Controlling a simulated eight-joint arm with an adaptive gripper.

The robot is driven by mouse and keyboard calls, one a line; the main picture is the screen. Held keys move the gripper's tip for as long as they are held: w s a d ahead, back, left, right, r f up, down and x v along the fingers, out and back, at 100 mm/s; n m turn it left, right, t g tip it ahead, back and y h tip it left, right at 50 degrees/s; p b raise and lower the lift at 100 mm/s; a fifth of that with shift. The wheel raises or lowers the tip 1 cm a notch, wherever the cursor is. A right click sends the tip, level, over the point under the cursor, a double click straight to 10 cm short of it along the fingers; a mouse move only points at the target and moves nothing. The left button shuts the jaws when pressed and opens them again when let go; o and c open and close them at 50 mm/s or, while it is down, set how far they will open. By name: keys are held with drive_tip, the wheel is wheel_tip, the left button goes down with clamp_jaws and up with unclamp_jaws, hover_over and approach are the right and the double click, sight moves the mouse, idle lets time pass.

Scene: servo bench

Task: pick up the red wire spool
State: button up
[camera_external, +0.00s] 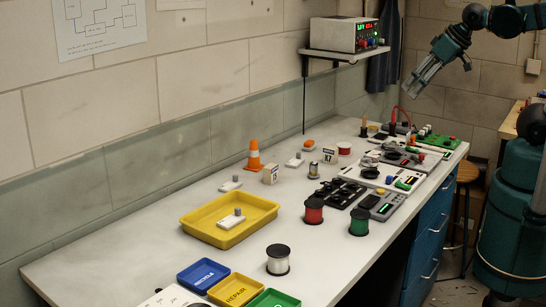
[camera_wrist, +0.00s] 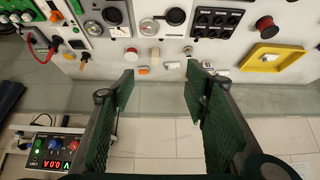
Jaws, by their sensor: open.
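The red wire spool (camera_external: 314,212) stands on the white bench in the external view, with black end discs, between the yellow tray and the black parts. In the wrist view a red spool top (camera_wrist: 267,24) shows at the upper right. My gripper (camera_external: 414,88) is high above the bench's far end, well away from the spool. In the wrist view its two green-padded fingers (camera_wrist: 160,82) are spread apart with nothing between them.
A green spool (camera_external: 359,222) and a clear spool (camera_external: 278,260) stand near the red one. The yellow tray (camera_external: 190,222) lies to its left. A shelf with a power supply (camera_external: 346,34) juts from the wall. An orange cone (camera_external: 254,157) stands behind.

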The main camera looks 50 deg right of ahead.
drive_tip(key=n+g+b, duration=0.2)
drive_tip(key=n+g, duration=0.5)
drive_tip(key=n, duration=1.1)
hover_over(316, 204)
drive_tip(key=f, duration=2.2)
drive_tip(key=shift+w+d+f, duration=0.1)
drive_tip(key=shift+d+f, duration=0.3)
drive_tip(key=shift+a+f+n, duration=0.3)
drive_tip(key=shift+a+f, duration=0.15)
drive_tip(key=shift+f, duration=1.3)
